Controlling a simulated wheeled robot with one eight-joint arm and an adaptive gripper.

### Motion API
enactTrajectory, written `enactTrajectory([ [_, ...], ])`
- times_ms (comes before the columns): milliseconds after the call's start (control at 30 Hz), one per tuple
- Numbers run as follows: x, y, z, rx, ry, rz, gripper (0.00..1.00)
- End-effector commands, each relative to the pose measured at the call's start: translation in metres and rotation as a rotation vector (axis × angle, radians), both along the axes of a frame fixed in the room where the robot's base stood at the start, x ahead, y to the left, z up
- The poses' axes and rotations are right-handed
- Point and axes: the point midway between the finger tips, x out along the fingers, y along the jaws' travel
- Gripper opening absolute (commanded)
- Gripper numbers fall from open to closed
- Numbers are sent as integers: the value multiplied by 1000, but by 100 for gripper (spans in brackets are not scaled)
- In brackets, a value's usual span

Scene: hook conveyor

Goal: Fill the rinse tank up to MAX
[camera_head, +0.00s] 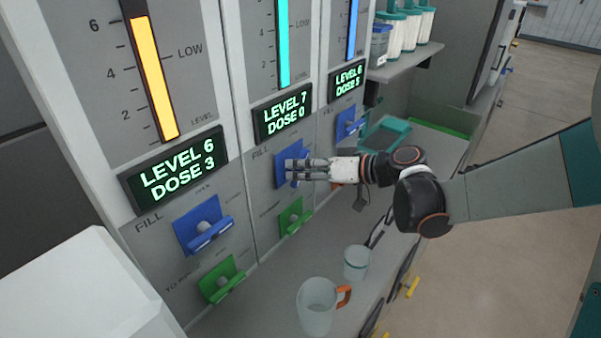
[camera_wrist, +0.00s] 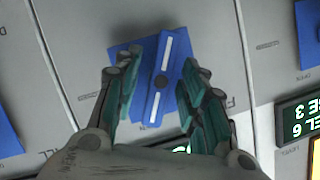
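Three tank panels stand side by side. The middle display (camera_head: 284,116) reads LEVEL 7 DOSE 0, under a cyan level bar (camera_head: 284,45). My gripper (camera_head: 290,169) is at the middle panel's blue FILL handle (camera_head: 281,166). In the wrist view, the handle (camera_wrist: 161,78) has two white stripes and lies between my open fingers (camera_wrist: 158,98). The right finger is nearer to it; I cannot tell whether it touches. The green handle (camera_head: 294,217) is below. No readable tank name shows, and the MAX mark is out of view.
The left display (camera_head: 176,170) reads LEVEL 6 DOSE 3; the right display (camera_head: 347,81) reads LEVEL 6 and a dose. Their blue handles (camera_head: 203,224) (camera_head: 349,123) flank mine. A mug (camera_head: 315,308) and a cup (camera_head: 355,263) stand on the counter below. A teal tray (camera_head: 386,135) lies behind.

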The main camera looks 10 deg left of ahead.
Motion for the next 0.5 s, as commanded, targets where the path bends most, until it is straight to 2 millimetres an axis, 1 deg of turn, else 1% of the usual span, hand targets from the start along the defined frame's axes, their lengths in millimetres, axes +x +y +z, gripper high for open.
enactTrajectory([
  [33,1,4,-2,0,1,1,38],
  [133,2,7,-3,1,0,1,38],
  [400,3,8,-3,0,0,0,38],
  [433,3,8,-3,0,0,0,36],
  [467,3,8,-3,0,0,0,29],
  [500,3,8,-3,0,0,0,20],
])
